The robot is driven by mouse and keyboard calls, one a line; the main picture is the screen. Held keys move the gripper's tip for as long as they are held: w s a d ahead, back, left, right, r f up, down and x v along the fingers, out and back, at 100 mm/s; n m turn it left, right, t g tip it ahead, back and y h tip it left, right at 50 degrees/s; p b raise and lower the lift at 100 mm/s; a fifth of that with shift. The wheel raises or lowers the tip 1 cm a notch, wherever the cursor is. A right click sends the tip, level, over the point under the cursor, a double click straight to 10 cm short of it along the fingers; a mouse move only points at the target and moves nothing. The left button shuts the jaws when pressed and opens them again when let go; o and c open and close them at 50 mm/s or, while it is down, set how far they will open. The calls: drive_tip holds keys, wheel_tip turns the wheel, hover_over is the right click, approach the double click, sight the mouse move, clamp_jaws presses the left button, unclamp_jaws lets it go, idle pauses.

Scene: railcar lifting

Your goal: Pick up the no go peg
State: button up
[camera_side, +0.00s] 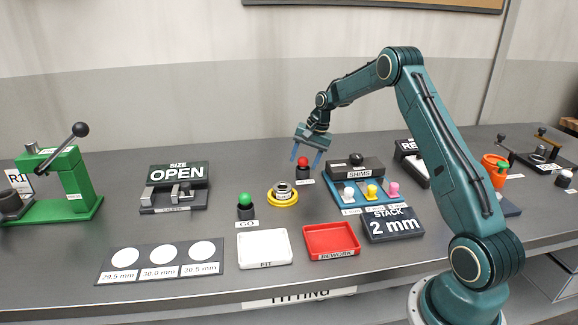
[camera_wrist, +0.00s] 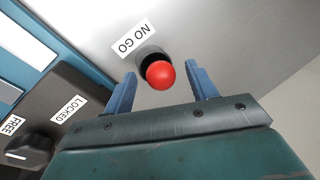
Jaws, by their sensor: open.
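The no go peg (camera_side: 303,162) has a red ball top and stands upright in a dark round holder on the grey table. In the wrist view the red ball (camera_wrist: 160,75) sits between and a little beyond my fingertips, with a white "NO GO" label (camera_wrist: 133,37) beside it. My gripper (camera_side: 306,158) is open, its two blue fingers pointing down around the peg's place in the side view. In the wrist view my gripper (camera_wrist: 158,76) shows a finger on each side of the ball, with gaps on both sides. I cannot tell the exact height gap.
The dark shims box (camera_side: 355,167) with a blue tray (camera_side: 336,197) of colored pegs stands close to the right. A yellow ring fixture (camera_side: 283,199) and the green go peg (camera_side: 245,201) stand to the left. White (camera_side: 263,232) and red (camera_side: 358,252) trays lie in front.

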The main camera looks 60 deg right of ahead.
sight(303, 159)
drive_tip(key=c, duration=1)
drive_tip(key=shift+c, duration=0.3)
drive_tip(key=shift+r, duration=0.25)
clamp_jaws()
wheel_tip(303, 159, up, 10)
drive_tip(key=shift+f, duration=0.2)
drive_tip(key=s+a+g, duration=0.1)
drive_tip(key=s+a, duration=0.1)
drive_tip(key=a, duration=1.2)
drive_tip(key=shift+r+h, duration=0.3)
drive_tip(key=shift+r, duration=0.15)
